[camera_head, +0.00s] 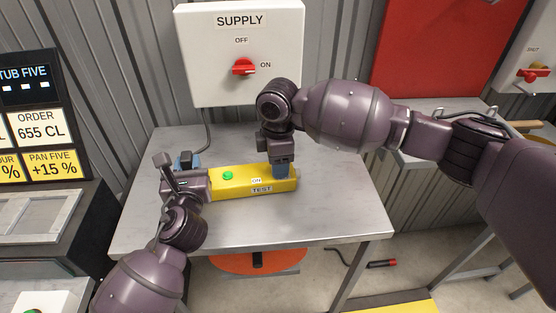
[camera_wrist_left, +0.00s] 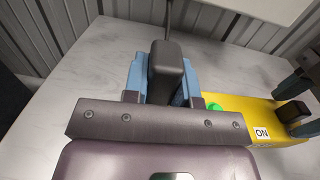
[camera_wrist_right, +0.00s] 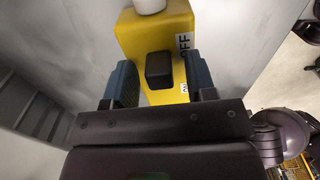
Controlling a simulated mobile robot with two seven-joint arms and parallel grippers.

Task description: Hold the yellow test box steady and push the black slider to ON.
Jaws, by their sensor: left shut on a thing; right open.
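The yellow test box (camera_head: 240,184) lies on the metal table, with a green button (camera_head: 228,175) and ON and TEST labels on it. My left gripper (camera_head: 186,163) is at its left end. In the left wrist view the blue fingers are shut on a dark upright block (camera_wrist_left: 166,75) beside the yellow body (camera_wrist_left: 240,108). My right gripper (camera_head: 281,170) is low over the box's right part. In the right wrist view the black slider (camera_wrist_right: 158,70) stands between its open fingers, with gaps on both sides. The OFF label (camera_wrist_right: 183,45) is beside it; the ON label is partly hidden.
A white SUPPLY panel (camera_head: 215,60) with a red knob (camera_head: 243,67) is on the wall behind. The grey table (camera_head: 330,210) is clear in front and right of the box. An orange stool (camera_head: 235,264) is below. A display board (camera_head: 30,120) stands at left.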

